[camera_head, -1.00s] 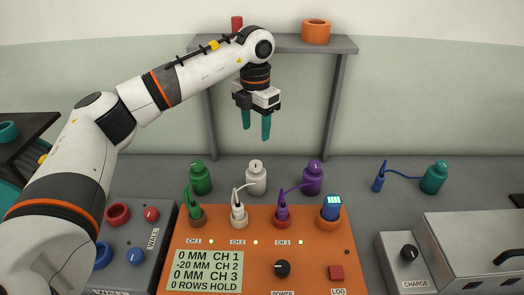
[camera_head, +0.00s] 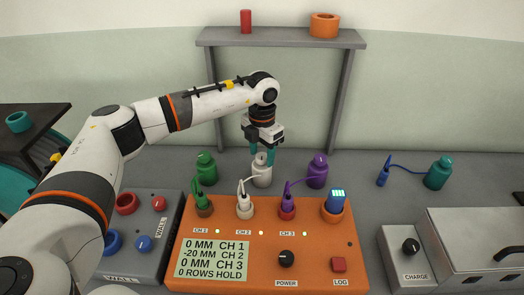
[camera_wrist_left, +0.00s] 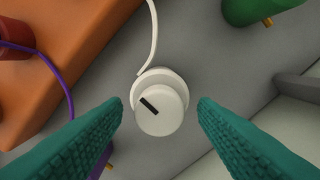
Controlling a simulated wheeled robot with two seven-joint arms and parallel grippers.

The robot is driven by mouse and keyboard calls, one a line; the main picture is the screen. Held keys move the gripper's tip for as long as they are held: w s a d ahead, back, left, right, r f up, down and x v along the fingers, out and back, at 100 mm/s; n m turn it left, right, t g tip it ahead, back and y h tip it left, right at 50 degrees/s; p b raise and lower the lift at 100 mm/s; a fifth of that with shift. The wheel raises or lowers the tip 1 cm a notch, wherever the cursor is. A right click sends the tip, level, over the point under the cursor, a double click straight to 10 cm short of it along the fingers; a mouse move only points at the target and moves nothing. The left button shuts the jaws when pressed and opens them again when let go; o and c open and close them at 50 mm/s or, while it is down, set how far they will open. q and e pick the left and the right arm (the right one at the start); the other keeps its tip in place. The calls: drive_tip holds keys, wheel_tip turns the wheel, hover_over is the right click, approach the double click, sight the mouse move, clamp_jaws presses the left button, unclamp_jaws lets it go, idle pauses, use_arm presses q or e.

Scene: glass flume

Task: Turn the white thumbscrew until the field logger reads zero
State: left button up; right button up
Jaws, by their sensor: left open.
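The white thumbscrew (camera_head: 261,158) is the cap of a white bottle-shaped unit behind the orange field logger (camera_head: 315,250). In the left wrist view the thumbscrew (camera_wrist_left: 161,110) shows a black index line pointing to the upper left. My left gripper (camera_head: 262,158) is open and just above it. Its teal fingers (camera_wrist_left: 161,112) stand on both sides, apart from the knob. The logger's display (camera_head: 214,259) reads 0 MM CH 1, -20 MM CH 2, 0 MM CH 3 and 0 ROWS HOLD. My right gripper is out of view.
A grey shelf (camera_head: 285,38) stands behind. A teal unit (camera_head: 438,174) is farther right.

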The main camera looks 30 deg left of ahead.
use_arm(q)
drive_tip(key=c, duration=1)
drive_tip(key=shift+o, duration=0.2)
drive_tip(key=n, duration=0.4)
drive_tip(key=shift+n, duration=2.3)
drive_tip(key=o, duration=1)
drive_tip(key=shift+c, duration=0.2)
